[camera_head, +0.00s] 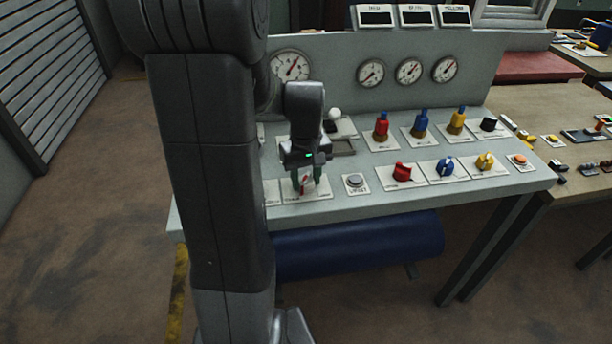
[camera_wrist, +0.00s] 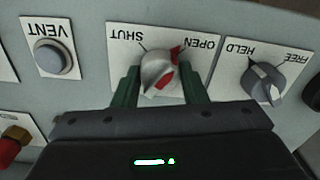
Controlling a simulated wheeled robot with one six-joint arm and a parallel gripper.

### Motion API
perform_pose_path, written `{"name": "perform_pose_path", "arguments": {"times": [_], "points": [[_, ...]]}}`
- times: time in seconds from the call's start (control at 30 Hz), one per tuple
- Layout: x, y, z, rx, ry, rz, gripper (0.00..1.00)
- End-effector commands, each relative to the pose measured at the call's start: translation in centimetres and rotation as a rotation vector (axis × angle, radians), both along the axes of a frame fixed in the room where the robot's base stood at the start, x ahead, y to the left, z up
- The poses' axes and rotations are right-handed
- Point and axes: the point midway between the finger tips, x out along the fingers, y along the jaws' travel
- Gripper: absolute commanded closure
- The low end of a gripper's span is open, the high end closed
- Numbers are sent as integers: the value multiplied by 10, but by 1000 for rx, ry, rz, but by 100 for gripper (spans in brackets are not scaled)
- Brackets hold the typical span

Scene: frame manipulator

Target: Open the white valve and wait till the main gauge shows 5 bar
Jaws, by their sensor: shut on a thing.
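The white valve (camera_wrist: 160,72) is a pale round knob with a red pointer, on a plate marked SHUT and OPEN. Its pointer is turned towards the OPEN mark. My gripper (camera_wrist: 158,90) is shut on the knob, with a green finger on each side. In the head view my gripper (camera_head: 306,182) is down at the panel's front left, and only the knob's red part shows clearly. The main gauge (camera_head: 290,66) is the large dial at the back left, partly behind my arm. Its needle points up and right; the numbers are too small to read.
A VENT button (camera_wrist: 52,60) and a HELD/FREE knob (camera_wrist: 265,84) flank the valve. Red (camera_head: 402,172), blue (camera_head: 445,167) and yellow (camera_head: 484,161) knobs stand to the right. Three smaller gauges (camera_head: 408,71) are on the back panel. A white-topped lever (camera_head: 335,114) stands behind my gripper.

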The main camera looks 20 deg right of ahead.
Motion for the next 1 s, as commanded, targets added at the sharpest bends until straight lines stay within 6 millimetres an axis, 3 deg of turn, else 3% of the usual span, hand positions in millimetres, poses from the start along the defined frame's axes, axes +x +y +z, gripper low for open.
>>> {"name": "perform_pose_path", "arguments": {"times": [0.4,0.93,0.97,1.0], "points": [[0,0,1,-2,-2,-192,84],[1,0,1,-1,-3,-218,84],[1,0,1,-1,-3,-218,58],[1,0,1,-1,-3,-218,50]]}}
